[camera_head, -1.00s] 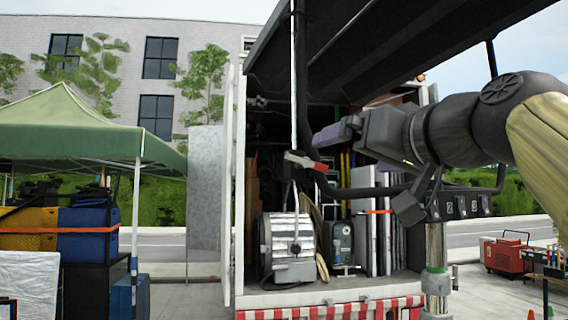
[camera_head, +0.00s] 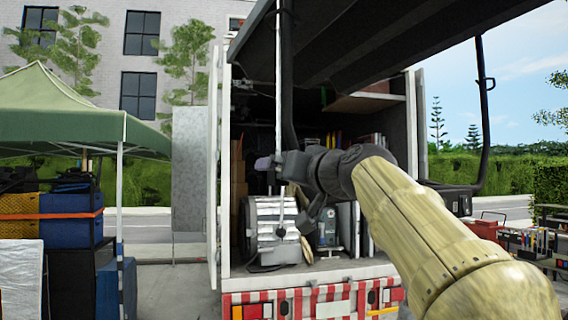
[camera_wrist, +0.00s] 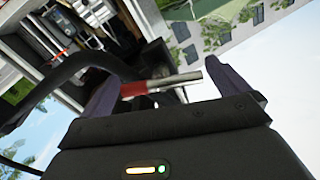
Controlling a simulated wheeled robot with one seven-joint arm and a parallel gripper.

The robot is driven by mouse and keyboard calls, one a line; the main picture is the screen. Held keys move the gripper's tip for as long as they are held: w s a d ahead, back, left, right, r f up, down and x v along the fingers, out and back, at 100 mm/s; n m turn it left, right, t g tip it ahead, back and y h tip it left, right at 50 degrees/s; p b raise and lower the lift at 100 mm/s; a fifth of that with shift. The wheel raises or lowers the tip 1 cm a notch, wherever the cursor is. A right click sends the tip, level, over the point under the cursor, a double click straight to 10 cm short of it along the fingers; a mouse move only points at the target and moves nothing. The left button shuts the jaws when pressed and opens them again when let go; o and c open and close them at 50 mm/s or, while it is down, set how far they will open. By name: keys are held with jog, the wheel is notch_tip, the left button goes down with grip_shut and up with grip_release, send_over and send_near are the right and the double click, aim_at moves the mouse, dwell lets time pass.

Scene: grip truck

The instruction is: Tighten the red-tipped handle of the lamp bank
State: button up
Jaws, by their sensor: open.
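The lamp bank (camera_head: 400,40) is the big dark panel overhead in the head view, tilted above the truck's rear. Its red-tipped handle (camera_wrist: 135,88) shows in the wrist view as a red grip on a grey metal bar, lying crosswise between my fingers. My gripper (camera_head: 266,164) is open, with one finger on each side of the handle in the wrist view (camera_wrist: 157,76). I cannot tell whether either finger touches it. In the head view the handle is hidden behind my gripper and wrist.
A dark pole (camera_head: 287,80) stands upright beside my gripper. Behind it, the open truck (camera_head: 310,283) holds a large silver lamp (camera_head: 272,222) and other gear. A green tent (camera_head: 65,115) stands at left. A red box (camera_head: 487,228) is at right.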

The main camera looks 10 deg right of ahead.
jog(key=shift+w+a, duration=0.1)
jog(key=shift+w, duration=0.3)
jog(key=shift+s, duration=0.1)
jog(key=c, duration=0.9)
